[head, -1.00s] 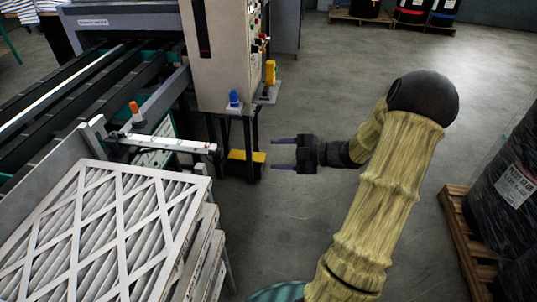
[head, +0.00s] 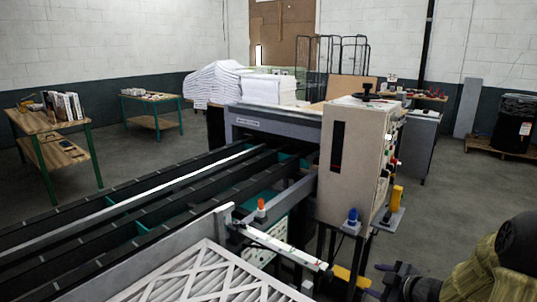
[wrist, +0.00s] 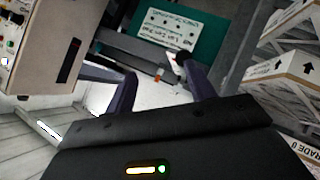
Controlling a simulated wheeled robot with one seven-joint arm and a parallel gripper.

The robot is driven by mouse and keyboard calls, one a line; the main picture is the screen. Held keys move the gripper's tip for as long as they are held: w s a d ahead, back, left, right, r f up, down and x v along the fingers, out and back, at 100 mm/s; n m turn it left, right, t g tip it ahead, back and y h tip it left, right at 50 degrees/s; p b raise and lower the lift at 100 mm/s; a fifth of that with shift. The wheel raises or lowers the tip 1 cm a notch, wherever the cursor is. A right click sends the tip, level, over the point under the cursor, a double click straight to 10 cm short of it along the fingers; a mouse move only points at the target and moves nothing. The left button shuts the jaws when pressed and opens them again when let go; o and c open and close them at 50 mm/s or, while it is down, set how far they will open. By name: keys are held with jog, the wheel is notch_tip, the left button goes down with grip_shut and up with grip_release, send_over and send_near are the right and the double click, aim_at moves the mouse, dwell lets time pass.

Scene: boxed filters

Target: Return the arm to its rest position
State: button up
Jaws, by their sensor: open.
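My gripper (head: 376,280) is at the lower right of the head view, just right of the machine's legs, with two purple fingers spread apart. In the wrist view the fingers (wrist: 130,62) stand wide apart with nothing between them. My arm (head: 485,275), in a yellowish sleeve with a black joint, reaches in from the lower right corner. Most of the arm is outside the head view.
A beige control cabinet (head: 350,160) with a blue knob and yellow fitting stands left of my gripper. Pleated filters (head: 205,280) lie at the lower left beside a conveyor (head: 130,210). The floor (head: 435,205) behind my arm is clear.

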jog(key=s+a+r+m+g+h+p, duration=0.2)
jog(key=s+a+m+g, duration=0.2)
jog(key=s, duration=0.5)
jog(key=s+a+r+m+g+h+p, duration=0.2)
jog(key=s+a+r+m+g, duration=0.1)
jog(key=s+a+m, duration=0.6)
jog(key=shift+s+a+g+h+p, duration=0.4)
jog(key=shift+s+a+g, duration=0.25)
jog(key=shift+a, duration=0.2)
jog(key=shift+a, duration=0.1)
